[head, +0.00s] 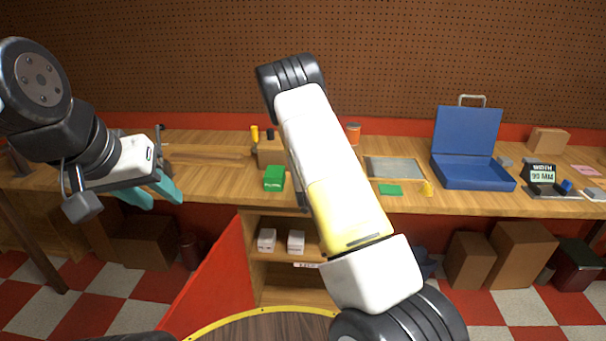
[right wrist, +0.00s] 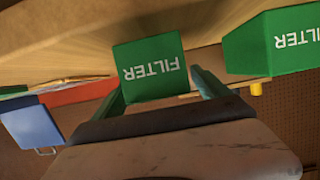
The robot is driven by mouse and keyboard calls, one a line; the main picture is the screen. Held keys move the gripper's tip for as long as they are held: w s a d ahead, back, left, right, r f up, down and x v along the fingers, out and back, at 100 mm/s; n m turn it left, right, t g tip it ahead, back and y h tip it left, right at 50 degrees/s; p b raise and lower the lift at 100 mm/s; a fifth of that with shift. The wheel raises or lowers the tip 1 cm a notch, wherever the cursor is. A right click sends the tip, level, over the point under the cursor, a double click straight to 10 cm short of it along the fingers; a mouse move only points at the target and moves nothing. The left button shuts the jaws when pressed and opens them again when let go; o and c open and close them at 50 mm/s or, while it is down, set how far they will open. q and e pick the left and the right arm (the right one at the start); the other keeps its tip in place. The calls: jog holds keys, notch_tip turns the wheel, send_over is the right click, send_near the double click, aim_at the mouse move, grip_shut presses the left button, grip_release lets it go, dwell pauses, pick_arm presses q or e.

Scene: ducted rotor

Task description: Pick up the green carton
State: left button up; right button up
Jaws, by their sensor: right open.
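A green carton marked FILTER (right wrist: 152,68) stands between the two teal fingers of my right gripper (right wrist: 157,92) in the right wrist view. The fingers are open on either side of it; whether they touch it I cannot tell. A second green FILTER carton (right wrist: 275,42) stands to the right in that view; it appears to be the green carton (head: 274,178) on the bench in the head view. My right arm hides the right gripper and the nearer carton in the head view. My left gripper (head: 154,194) is open and empty, in front of the bench at the left.
The wooden bench (head: 225,180) runs along a pegboard wall. On it are an open blue case (head: 472,184), a grey tray (head: 394,168), a flat green piece (head: 390,190) and a yellow bottle (head: 254,133). White boxes (head: 296,241) sit on the shelf below.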

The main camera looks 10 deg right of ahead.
jog(key=shift+x, duration=1.45)
jog(key=c, duration=1.6)
jog(key=shift+c, duration=0.3)
jog(key=shift+r, duration=0.2)
